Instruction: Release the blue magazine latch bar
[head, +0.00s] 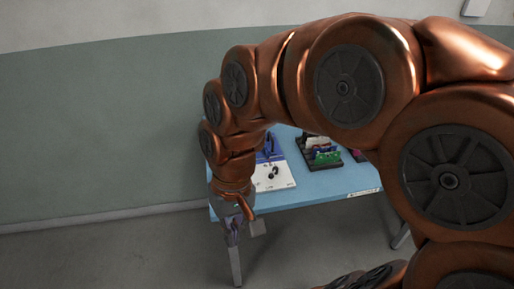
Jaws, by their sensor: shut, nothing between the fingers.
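My gripper (233,236) hangs at the end of my copper arm, by the left front corner of the light blue table (325,194). It points down and is shut, with nothing seen in it. A white and blue panel (285,184) lies on the table to the right of my wrist. A dark blue part (268,151) with small black pieces is on it; I cannot tell whether this is the latch bar. My arm hides part of the panel's left side and much of the tabletop.
A small magenta item (355,155) shows beside my arm. A green and white wall (100,120) is behind. The grey floor (100,255) at left is clear.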

